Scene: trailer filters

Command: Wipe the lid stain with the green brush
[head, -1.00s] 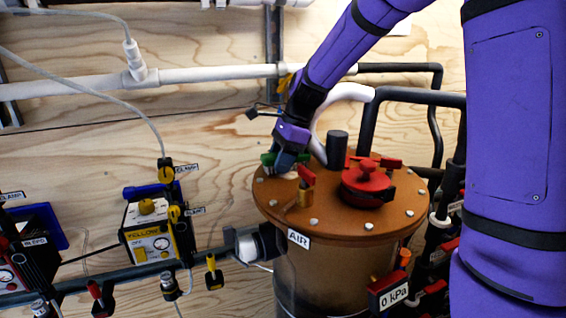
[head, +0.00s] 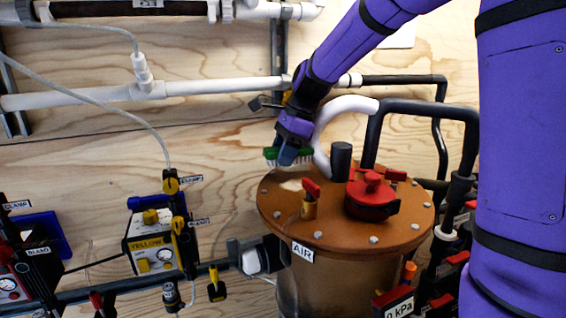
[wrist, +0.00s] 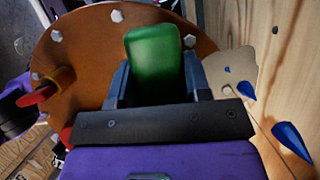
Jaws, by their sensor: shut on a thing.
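My gripper (head: 288,158) is shut on the green brush (head: 271,153), whose pale bristles point down. The brush is above the left back part of the orange-brown tank lid (head: 330,236), and a gap seems to show between bristles and lid. In the wrist view the green brush (wrist: 153,55) sits between my two fingers, with the lid (wrist: 85,70) below it.
On the lid stand a brass valve with a red handle (head: 310,198), a red cap (head: 371,194) and a black stub (head: 341,160). Bolts ring the lid edge. White and black pipes run behind.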

